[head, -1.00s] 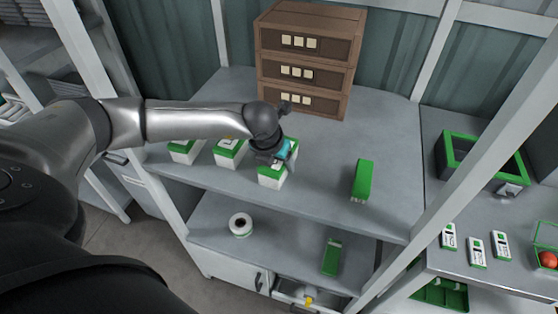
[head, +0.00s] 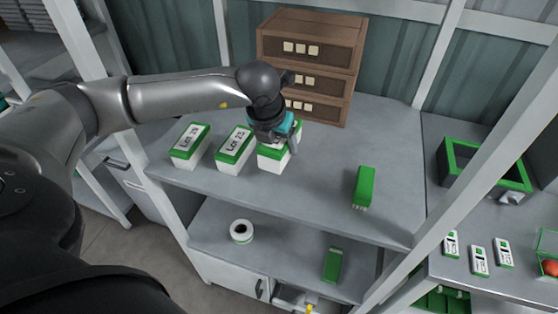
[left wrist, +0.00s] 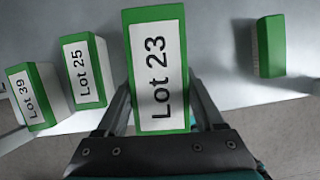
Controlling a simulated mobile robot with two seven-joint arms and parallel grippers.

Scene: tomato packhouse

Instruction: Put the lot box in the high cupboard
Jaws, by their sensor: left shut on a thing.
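My left gripper (head: 277,143) is shut on the Lot 23 box (head: 272,164), a white box with a green top. In the left wrist view the Lot 23 box (left wrist: 158,70) stands between the fingers, its label facing the camera. It looks raised a little above the grey shelf (head: 320,205); the exact gap is hard to tell. To its left stand the Lot 25 box (left wrist: 83,72) and the Lot 39 box (left wrist: 31,96), which also show in the head view. My right gripper is out of view. I cannot make out a high cupboard.
A white upright (head: 470,150) borders the right side. A lower shelf holds a white roll (head: 241,231).

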